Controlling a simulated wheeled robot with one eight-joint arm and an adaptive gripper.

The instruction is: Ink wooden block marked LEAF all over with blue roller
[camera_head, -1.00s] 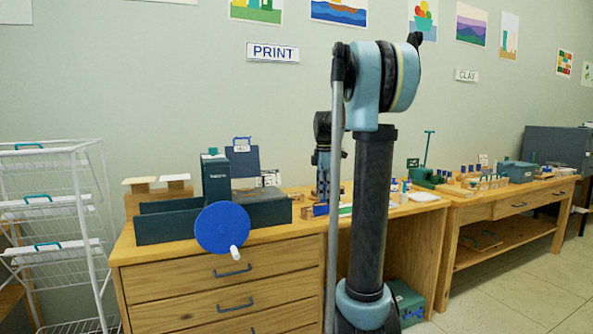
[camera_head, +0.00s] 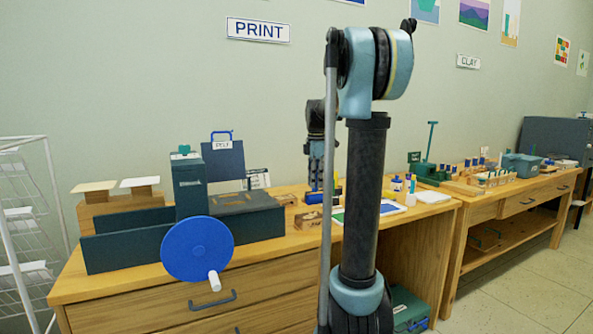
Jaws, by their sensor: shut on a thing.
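My gripper (camera_head: 317,184) points down over the print bench, partly behind my own arm. It is shut on the blue roller (camera_head: 313,198), whose blue cylinder shows just below the fingers. A wooden block (camera_head: 307,220) lies on the bench just below and in front of the roller. Another small wooden block (camera_head: 286,199) lies to its left, by the press. I cannot read LEAF on either block, and I cannot tell whether the roller touches one. An ink slab with green and blue patches (camera_head: 394,208) lies to the right, partly hidden by my arm.
The dark press (camera_head: 128,248) with its big blue wheel (camera_head: 197,249) fills the left of the bench (camera_head: 270,267). Ink bottles (camera_head: 397,184) and a white pad (camera_head: 433,197) stand to the right. A clay bench (camera_head: 486,207) is farther right; the floor before it is clear.

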